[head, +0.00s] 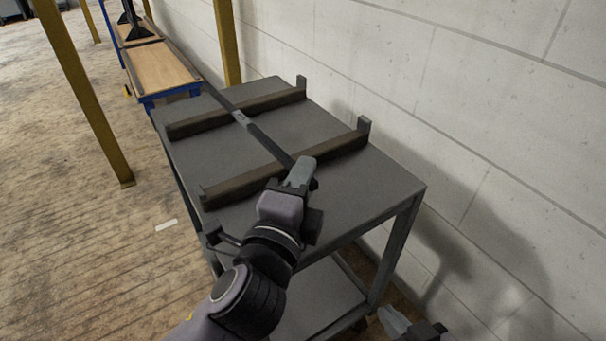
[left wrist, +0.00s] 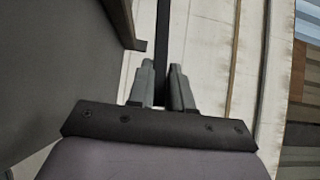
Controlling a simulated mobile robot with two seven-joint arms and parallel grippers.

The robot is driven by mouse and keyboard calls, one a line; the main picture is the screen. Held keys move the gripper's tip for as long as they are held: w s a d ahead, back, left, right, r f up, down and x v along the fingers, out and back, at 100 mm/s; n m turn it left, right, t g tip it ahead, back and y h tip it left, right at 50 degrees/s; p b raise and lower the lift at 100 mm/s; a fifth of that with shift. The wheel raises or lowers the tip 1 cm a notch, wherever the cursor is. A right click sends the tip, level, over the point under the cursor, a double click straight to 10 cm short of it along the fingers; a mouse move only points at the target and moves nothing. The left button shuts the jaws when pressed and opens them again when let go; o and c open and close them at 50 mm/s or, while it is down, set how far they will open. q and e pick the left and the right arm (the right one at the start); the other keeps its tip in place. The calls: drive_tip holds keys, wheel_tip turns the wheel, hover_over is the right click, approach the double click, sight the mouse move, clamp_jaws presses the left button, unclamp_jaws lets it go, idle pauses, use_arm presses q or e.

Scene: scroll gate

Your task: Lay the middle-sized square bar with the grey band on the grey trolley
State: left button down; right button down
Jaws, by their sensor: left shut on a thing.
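A long dark square bar (head: 265,140) with a light grey band (head: 240,117) runs lengthwise over the grey trolley (head: 350,205). It crosses above both brown bearers, and its far part reaches past the trolley toward the blue-framed bench. My left gripper (head: 301,172) is shut on the bar's near end, over the trolley top by the nearer bearer. In the left wrist view the bar (left wrist: 162,40) stands out from between the two fingers. I cannot tell whether it touches the bearers. My right gripper (head: 396,322) shows only partly at the bottom edge, its jaw state unclear.
The nearer bearer (head: 235,186) and farther bearer (head: 190,126) have upright stops at their ends. A blue-framed bench (head: 160,68) stands beyond the trolley. Yellow posts (head: 88,100) stand left and behind. A pale block wall (head: 480,110) is close on the right.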

idle(0.3)
use_arm(q)
drive_tip(key=shift+f, duration=0.6)
idle(0.7)
drive_tip(key=c, duration=1)
unclamp_jaws()
drive_tip(key=o, duration=0.3)
drive_tip(key=shift+f, duration=0.25)
drive_tip(key=shift+r, duration=0.15)
